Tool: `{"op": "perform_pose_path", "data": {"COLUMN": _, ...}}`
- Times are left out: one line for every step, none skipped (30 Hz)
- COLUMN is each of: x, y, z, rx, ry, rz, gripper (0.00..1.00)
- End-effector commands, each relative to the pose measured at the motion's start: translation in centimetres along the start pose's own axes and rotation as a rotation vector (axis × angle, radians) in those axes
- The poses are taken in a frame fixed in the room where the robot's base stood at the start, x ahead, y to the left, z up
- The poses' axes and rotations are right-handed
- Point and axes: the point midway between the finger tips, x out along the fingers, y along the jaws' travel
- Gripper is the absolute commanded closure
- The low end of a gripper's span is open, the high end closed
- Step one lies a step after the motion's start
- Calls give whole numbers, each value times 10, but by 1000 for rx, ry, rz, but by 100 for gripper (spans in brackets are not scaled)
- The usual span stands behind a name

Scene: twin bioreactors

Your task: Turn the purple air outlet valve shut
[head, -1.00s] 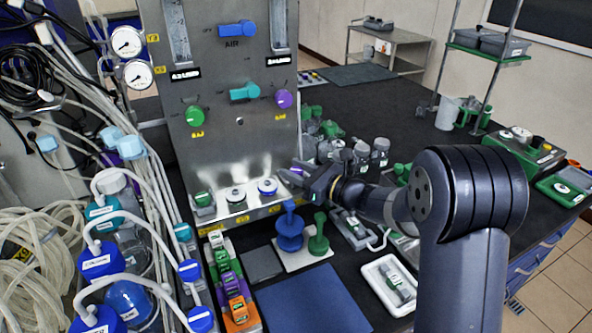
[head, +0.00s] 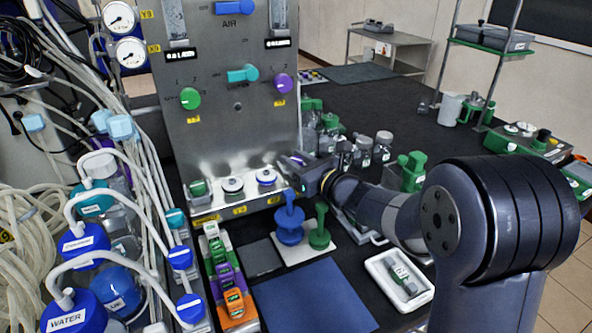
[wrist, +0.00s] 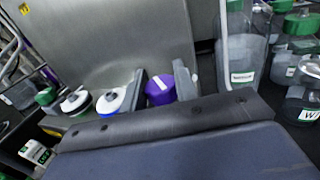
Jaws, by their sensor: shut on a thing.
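The purple valve knob (wrist: 160,90), with a pale stripe on its top, stands at the right end of a row of knobs on the steel ledge. In the wrist view my gripper (wrist: 159,88) has one finger on each side of the knob and is shut on it. In the head view my gripper (head: 300,173) is at the ledge's right end. A little of the purple knob (head: 298,159) shows there; the rest is hidden by the gripper.
A white-topped blue knob (wrist: 110,100) is close to the left finger. Glass bottles (wrist: 243,55) stand close on the right. Another purple knob (head: 283,83) is higher on the panel. Blue (head: 289,220) and green (head: 320,230) pieces stand in front of the ledge.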

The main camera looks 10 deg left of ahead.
Motion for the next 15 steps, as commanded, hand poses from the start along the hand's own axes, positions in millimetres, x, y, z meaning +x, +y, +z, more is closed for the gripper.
{"op": "perform_pose_path", "data": {"x": 0, "y": 0, "z": 0, "rx": -2, "ry": -4, "rz": -11, "gripper": 94}}
{"op": "perform_pose_path", "data": {"x": 0, "y": 0, "z": 0, "rx": -1, "ry": -4, "rz": -16, "gripper": 94}}
{"op": "perform_pose_path", "data": {"x": 0, "y": 0, "z": 0, "rx": 0, "ry": -4, "rz": -22, "gripper": 94}}
{"op": "perform_pose_path", "data": {"x": 0, "y": 0, "z": 1, "rx": 1, "ry": -3, "rz": -25, "gripper": 94}}
{"op": "perform_pose_path", "data": {"x": 0, "y": 0, "z": 1, "rx": 1, "ry": -2, "rz": -27, "gripper": 94}}
{"op": "perform_pose_path", "data": {"x": 0, "y": 0, "z": 1, "rx": 2, "ry": -2, "rz": -28, "gripper": 94}}
{"op": "perform_pose_path", "data": {"x": 0, "y": 0, "z": 2, "rx": 2, "ry": -2, "rz": -28, "gripper": 94}}
{"op": "perform_pose_path", "data": {"x": 0, "y": 0, "z": 2, "rx": 2, "ry": -1, "rz": -28, "gripper": 94}}
{"op": "perform_pose_path", "data": {"x": 0, "y": 0, "z": 2, "rx": 2, "ry": -1, "rz": -28, "gripper": 94}}
{"op": "perform_pose_path", "data": {"x": 0, "y": 0, "z": 2, "rx": 2, "ry": -1, "rz": -28, "gripper": 94}}
{"op": "perform_pose_path", "data": {"x": 0, "y": 0, "z": 2, "rx": 2, "ry": -1, "rz": -28, "gripper": 94}}
{"op": "perform_pose_path", "data": {"x": 0, "y": 0, "z": 2, "rx": 2, "ry": -1, "rz": -28, "gripper": 94}}
{"op": "perform_pose_path", "data": {"x": 0, "y": 0, "z": 2, "rx": 2, "ry": -1, "rz": -27, "gripper": 94}}
{"op": "perform_pose_path", "data": {"x": 0, "y": 0, "z": 2, "rx": 2, "ry": -1, "rz": -27, "gripper": 70}}
{"op": "perform_pose_path", "data": {"x": 0, "y": 0, "z": 2, "rx": 2, "ry": -1, "rz": -27, "gripper": 67}}
